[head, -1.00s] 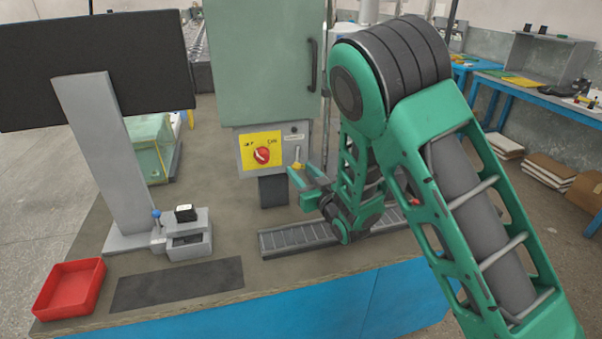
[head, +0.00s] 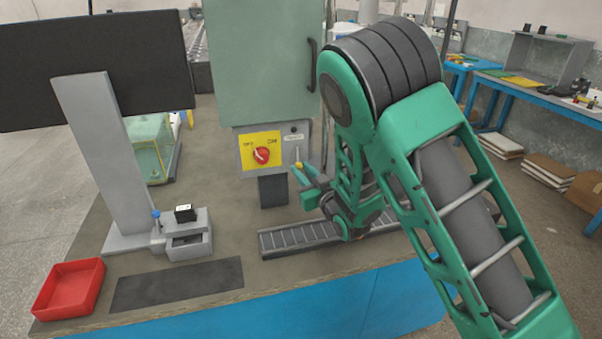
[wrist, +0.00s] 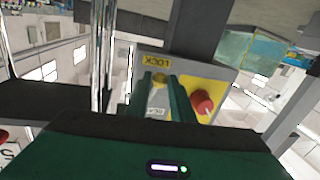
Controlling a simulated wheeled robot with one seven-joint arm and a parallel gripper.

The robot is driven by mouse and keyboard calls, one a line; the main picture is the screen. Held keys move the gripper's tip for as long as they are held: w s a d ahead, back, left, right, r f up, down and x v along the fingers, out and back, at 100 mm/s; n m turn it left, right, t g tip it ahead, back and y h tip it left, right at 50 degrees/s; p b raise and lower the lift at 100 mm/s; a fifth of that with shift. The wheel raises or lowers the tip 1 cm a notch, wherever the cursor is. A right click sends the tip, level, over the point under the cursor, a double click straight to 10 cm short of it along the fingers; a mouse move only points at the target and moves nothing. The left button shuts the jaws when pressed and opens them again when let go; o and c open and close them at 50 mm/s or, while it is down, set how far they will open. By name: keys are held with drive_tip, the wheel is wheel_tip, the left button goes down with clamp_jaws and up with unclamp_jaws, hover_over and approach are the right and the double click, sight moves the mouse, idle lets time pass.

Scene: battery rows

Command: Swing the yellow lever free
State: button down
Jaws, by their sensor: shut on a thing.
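The yellow-tipped lever (head: 299,164) hangs on the grey front of the switch box (head: 248,170), right of the red knob, with its pale stem above the yellow end. My gripper (head: 303,172) is at the lever's lower end, its green fingers closed around it. In the wrist view the lever (wrist: 158,99) lies between the two fingers of my gripper (wrist: 163,88). A yellow LOCK label (wrist: 153,59) shows upside down beyond the fingertips. The fingers hide the lever's sides.
The red knob (head: 262,155) sits on a yellow plate close left of the lever. The green-grey cabinet (head: 258,65) rises above. A grey slotted rail (head: 300,238) lies below my gripper. A black block (head: 185,213) on a grey fixture and a red tray (head: 69,288) stand left.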

drive_tip(key=shift+d+n, duration=0.3)
drive_tip(key=shift+n, duration=0.4)
drive_tip(key=c, duration=1.5)
unclamp_jaws()
drive_tip(key=shift+c, duration=0.2)
